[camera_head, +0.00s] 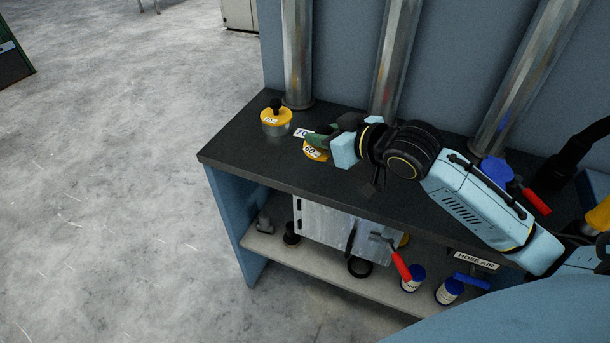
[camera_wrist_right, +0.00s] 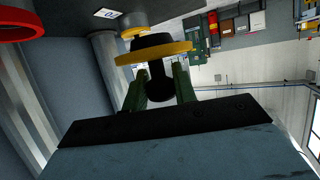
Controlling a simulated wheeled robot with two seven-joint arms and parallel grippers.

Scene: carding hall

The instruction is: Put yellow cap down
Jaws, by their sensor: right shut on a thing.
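My right gripper (camera_head: 322,140) reaches in from the right, over the left part of the dark bench top (camera_head: 250,149). It is shut on the black knob of a yellow cap (camera_head: 314,155), which carries a white label. In the right wrist view the cap (camera_wrist_right: 152,52) is in front of the green fingers (camera_wrist_right: 160,85), with its knob between them. I cannot tell whether the cap touches the bench. A second yellow cap (camera_head: 276,121) with a black knob stands to the left on the bench. A white "70" label (camera_head: 300,133) lies between them, partly hidden. My left gripper is not in view.
Metal pipes (camera_head: 297,50) stand along the back of the bench. A blue round part (camera_head: 497,169) and a red handle (camera_head: 537,201) are at the right. The lower shelf (camera_head: 330,288) holds a metal panel (camera_head: 325,230) and small tins. The bench's left front corner is clear.

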